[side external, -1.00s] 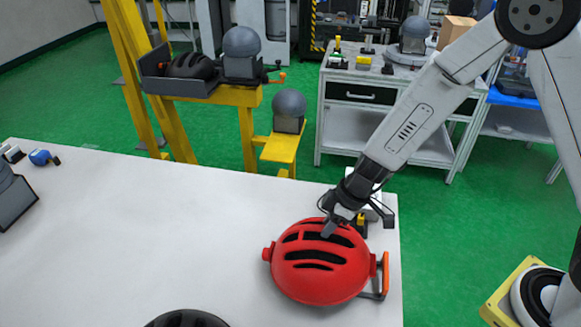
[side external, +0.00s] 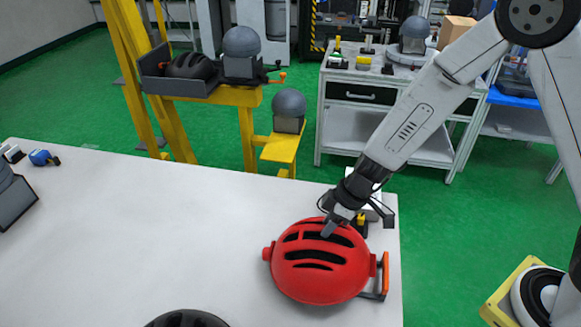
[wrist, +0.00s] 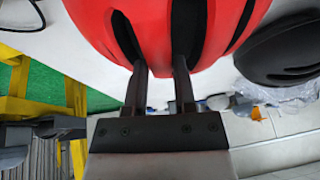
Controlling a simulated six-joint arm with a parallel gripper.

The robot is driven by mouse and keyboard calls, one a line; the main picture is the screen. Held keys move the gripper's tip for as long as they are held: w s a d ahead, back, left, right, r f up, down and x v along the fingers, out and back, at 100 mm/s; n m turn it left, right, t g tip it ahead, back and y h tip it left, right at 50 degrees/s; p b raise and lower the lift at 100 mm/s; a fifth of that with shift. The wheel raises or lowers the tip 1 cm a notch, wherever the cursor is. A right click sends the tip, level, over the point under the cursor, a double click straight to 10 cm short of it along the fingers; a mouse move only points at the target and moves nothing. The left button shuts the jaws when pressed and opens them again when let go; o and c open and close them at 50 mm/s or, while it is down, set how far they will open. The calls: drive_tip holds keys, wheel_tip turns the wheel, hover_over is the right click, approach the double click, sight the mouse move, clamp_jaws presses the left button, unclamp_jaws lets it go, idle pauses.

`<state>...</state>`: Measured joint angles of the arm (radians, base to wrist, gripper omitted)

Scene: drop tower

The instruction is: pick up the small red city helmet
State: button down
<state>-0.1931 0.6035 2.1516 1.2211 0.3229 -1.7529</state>
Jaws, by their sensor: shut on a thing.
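The red helmet (side external: 318,272) with black vent slots sits at the right end of the white table in the side view. It also fills the top of the wrist view (wrist: 165,25). My gripper (side external: 328,232) reaches down to the helmet's upper far side. In the wrist view the two dark fingers of my gripper (wrist: 160,65) go into two vent slots, one on each side of a red rib, and are shut on it. The fingertips are hidden inside the slots. The helmet appears to rest on the table.
A black helmet (side external: 187,319) lies at the table's front edge and also shows in the wrist view (wrist: 282,50). An orange-handled tool (side external: 384,275) is close to the red helmet's right side. The table's middle and left (side external: 150,220) are mostly clear. A yellow frame (side external: 245,97) stands behind.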

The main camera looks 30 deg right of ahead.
drive_tip(key=shift+r, duration=0.1)
wheel_tip(320, 180, up, 10)
idle(0.8)
drive_tip(key=shift+f, duration=0.25)
idle(0.6)
drive_tip(key=shift+s+d+f+n+y, duration=0.15)
drive_tip(key=shift+f+n+y, duration=0.1)
drive_tip(key=shift+f, duration=0.25)
drive_tip(key=shift+s+d+f+n+y, duration=0.15)
drive_tip(key=shift+f+n+y, duration=0.1)
drive_tip(key=shift+f, duration=0.25)
drive_tip(key=shift+d+f+n+y, duration=0.25)
drive_tip(key=shift+f+n+y, duration=0.15)
drive_tip(key=shift+f, duration=0.55)
drive_tip(key=shift+f, duration=0.15)
